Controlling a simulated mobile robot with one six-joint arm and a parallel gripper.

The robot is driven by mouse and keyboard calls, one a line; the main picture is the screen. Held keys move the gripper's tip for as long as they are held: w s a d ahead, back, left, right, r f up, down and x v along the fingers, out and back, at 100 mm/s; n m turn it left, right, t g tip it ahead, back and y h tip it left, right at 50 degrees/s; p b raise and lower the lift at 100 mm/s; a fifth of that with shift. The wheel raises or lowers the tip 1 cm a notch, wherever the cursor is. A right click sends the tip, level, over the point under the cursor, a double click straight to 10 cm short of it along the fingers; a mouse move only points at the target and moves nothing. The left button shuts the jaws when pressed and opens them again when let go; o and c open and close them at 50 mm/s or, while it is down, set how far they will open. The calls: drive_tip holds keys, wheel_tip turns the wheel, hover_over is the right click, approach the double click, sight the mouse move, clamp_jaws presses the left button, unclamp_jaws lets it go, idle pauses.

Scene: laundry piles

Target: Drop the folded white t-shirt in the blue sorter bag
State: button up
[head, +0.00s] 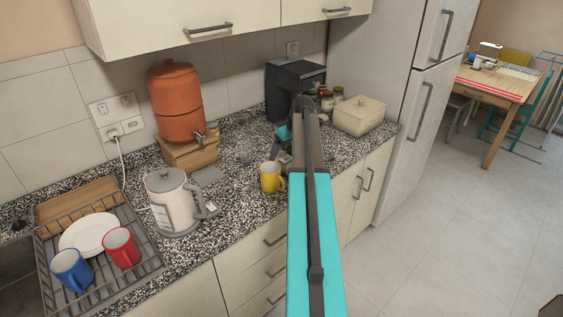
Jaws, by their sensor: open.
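No folded white t-shirt and no blue sorter bag show in the head view. My gripper (275,151) is small and dark, beyond the far end of my teal arm, above the granite counter near the yellow mug. It is open, and no cloth shows at it. My arm hides part of it.
The granite counter (238,206) holds an orange water dispenser (176,100), a kettle (175,203), a yellow mug (271,177), a dish rack (140,262) and a bread box (359,115). A fridge (395,110) stands beyond. Tiled floor (455,235) is clear before a dining table (493,88).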

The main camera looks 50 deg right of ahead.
sight(282, 156)
drive_tip(key=shift+f, duration=0.15)
drive_tip(key=shift+p+x, duration=0.95)
drive_tip(key=shift+x, duration=0.15)
drive_tip(key=shift+p+x, duration=0.45)
drive_tip(key=shift+x, duration=0.95)
drive_tip(key=shift+s, duration=0.2)
drive_tip(key=c, duration=1.3)
drive_tip(key=shift+r+b, duration=1.85)
drive_tip(key=shift+r, duration=3.15)
